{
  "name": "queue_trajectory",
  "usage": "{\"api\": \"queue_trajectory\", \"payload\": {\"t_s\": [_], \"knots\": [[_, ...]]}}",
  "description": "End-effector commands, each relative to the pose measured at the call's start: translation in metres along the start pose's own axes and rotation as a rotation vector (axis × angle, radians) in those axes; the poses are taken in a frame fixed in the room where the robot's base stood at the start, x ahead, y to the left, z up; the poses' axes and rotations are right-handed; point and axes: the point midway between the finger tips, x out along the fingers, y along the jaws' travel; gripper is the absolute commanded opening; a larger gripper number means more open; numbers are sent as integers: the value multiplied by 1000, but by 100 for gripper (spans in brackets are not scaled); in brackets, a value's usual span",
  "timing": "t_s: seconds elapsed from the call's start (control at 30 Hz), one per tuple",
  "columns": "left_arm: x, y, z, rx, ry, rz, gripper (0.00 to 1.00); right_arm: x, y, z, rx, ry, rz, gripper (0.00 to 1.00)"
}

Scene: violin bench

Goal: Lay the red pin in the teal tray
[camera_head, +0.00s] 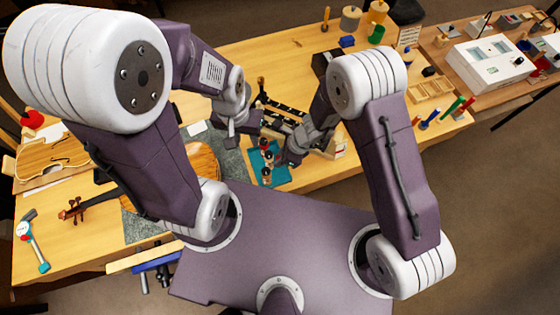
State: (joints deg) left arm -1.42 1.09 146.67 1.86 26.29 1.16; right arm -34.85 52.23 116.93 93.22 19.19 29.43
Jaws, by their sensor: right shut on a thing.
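The teal tray (281,178) lies on the bench below the middle of the head view, partly covered by my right gripper. Several small dark and reddish pieces (266,176) show at its left side. My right gripper (279,158) is low over the tray's right side. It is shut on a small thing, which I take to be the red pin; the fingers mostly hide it. My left gripper (229,143) hangs left of the tray, above the grey mat, apart from it. Its fingers are too small to tell open from shut.
A violin body (203,160) lies on the grey mat (233,168) behind my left arm. A dark rack (283,106) stands just behind the tray, and a small white bottle (340,147) to its right. The bench's back middle is fairly clear.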

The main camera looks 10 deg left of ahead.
Motion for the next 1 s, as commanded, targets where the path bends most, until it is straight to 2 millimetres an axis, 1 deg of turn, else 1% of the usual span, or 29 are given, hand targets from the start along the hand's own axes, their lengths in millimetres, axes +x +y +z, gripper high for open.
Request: {"api": "queue_trajectory", "payload": {"t_s": [0.13, 0.23, 0.33, 0.6, 0.77, 0.8, 0.83, 0.87, 1.0], "knots": [[2, 0, 0, 0, 0, 0, 36, 6, 0, -2, 1, 1, 1, 0], [8, 0, 1, 0, 0, 0, 36, 25, 0, -10, 3, 2, 2, 0], [8, 0, 1, 0, 0, 0, 36, 36, 0, -15, 3, 2, 1, 0], [8, 0, 1, 0, 0, 0, 36, 38, -1, -15, 0, 0, -1, 0], [14, 0, 2, 0, 0, 0, 36, 42, 0, -17, -1, 0, -1, 0], [12, 0, 1, 0, 0, 0, 36, 41, 0, -17, -1, 0, -1, 28], [12, 0, 1, 0, 0, 0, 36, 41, 0, -17, 0, 0, -1, 36], [12, 0, 1, 0, 0, 0, 36, 40, 0, -17, 0, 0, -1, 41], [12, 0, 1, 0, 0, 0, 36, 40, 0, -17, 0, 0, -1, 41]]}}
